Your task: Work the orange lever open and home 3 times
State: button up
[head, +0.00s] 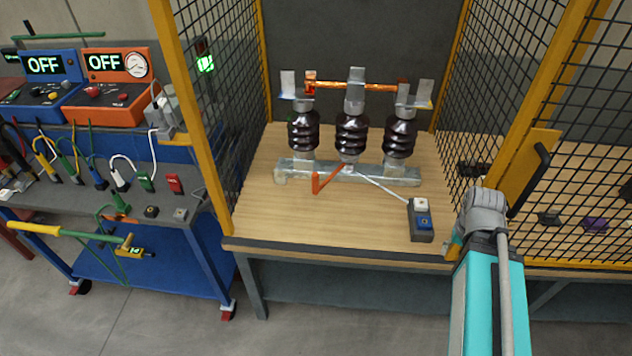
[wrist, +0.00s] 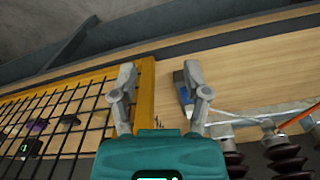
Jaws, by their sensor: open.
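The orange lever (head: 318,182) is a small bent handle at the front of the isolator's grey metal base, left of centre. The isolator has three dark ribbed insulators (head: 351,135) in a row, with a copper-coloured bar (head: 362,86) lying roughly level across their tops. I cannot tell whether the bar is seated in its contacts. My gripper (wrist: 160,82) is open and empty in the wrist view, its fingers apart above the yellow frame edge and wooden top. In the head view my arm is at lower right, well apart from the lever; the fingertips are not clear there.
A grey box with a blue button (head: 421,220) stands on the wooden bench (head: 330,225), joined by a white cable. Yellow-framed mesh (head: 500,95) encloses both sides. A blue trolley (head: 150,285) stands left. Bare bench lies in front of the lever.

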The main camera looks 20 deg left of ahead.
notch_tip(320, 180, up, 8)
jog(key=r+n+p, duration=0.1)
jog(key=n+p, duration=0.8)
send_over(315, 181)
jog(key=w, duration=0.2)
jog(key=shift+s+a+f, duration=0.2)
jog(key=shift+s+f, duration=0.05)
jog(key=shift+f+b, duration=0.15)
jog(key=shift+b, duration=0.25)
notch_tip(315, 181, down, 14)
jog(key=b, duration=1.3)
jog(key=shift+r+b, duration=0.2)
jog(key=shift+b, duration=0.1)
jog(key=shift+c, duration=0.2)
